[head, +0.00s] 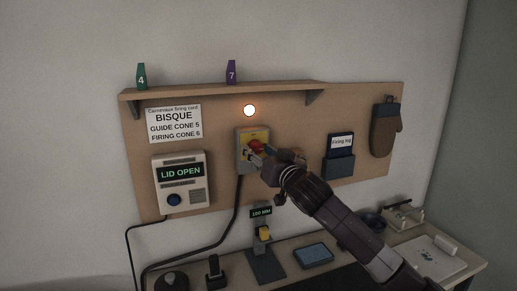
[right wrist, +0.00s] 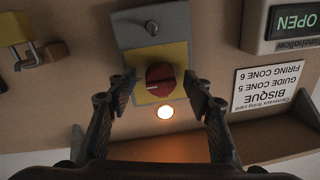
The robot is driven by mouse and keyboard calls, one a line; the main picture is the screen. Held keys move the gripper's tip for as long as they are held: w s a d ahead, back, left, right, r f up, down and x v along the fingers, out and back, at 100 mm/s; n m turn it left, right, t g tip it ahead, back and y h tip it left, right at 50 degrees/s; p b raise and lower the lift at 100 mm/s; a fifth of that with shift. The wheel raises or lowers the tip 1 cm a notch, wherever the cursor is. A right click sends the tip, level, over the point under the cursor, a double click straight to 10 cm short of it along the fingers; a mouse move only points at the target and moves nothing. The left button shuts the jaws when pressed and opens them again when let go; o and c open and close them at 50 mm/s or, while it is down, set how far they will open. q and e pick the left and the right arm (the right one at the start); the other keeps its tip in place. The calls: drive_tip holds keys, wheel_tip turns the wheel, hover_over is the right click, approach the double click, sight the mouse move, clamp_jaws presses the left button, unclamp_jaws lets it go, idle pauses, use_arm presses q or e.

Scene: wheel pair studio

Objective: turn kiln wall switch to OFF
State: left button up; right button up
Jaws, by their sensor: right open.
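The kiln wall switch is a grey box (head: 241,160) with a yellow plate (right wrist: 181,55) and a round red knob (right wrist: 160,77), mounted on the wall board. In the right wrist view, which shows the scene upside down, my right gripper (right wrist: 160,86) is open. Its fingers stand on either side of the red knob, with a gap on each side. In the head view my right gripper (head: 257,152) is at the switch and partly covers the knob (head: 255,144). I cannot read the switch markings or where the knob points. My left gripper is not in view.
An orange-white lamp (head: 249,110) glows above the switch, under a shelf (head: 200,92). A panel (head: 181,184) reading LID OPEN is to the left, and a firing log holder (head: 339,165) and mitt (head: 383,135) are to the right. A yellow padlock-like item (right wrist: 19,31) shows in the wrist view.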

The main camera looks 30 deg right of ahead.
drive_tip(key=shift+w, duration=0.2)
drive_tip(key=c, duration=1.2)
drive_tip(key=shift+o, duration=0.2)
drive_tip(key=shift+r+n+p, duration=0.15)
drive_tip(key=shift+n+p, duration=1.4)
drive_tip(key=shift+n, duration=0.15)
drive_tip(key=n+p, duration=0.4)
drive_tip(key=n, duration=0.1)
drive_tip(key=shift+d+r+g, duration=0.1)
drive_tip(key=shift+g, duration=0.3)
drive_tip(key=n+p, duration=0.3)
drive_tip(key=n, duration=0.1)
drive_tip(key=shift+n, duration=0.3)
use_arm(q)
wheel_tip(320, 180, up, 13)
drive_tip(key=p, duration=0.2)
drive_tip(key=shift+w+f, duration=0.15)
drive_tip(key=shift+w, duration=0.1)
use_arm(e)
drive_tip(key=n, duration=0.4)
drive_tip(key=shift+h, duration=0.3)
use_arm(q)
drive_tip(key=shift+p, duration=0.3)
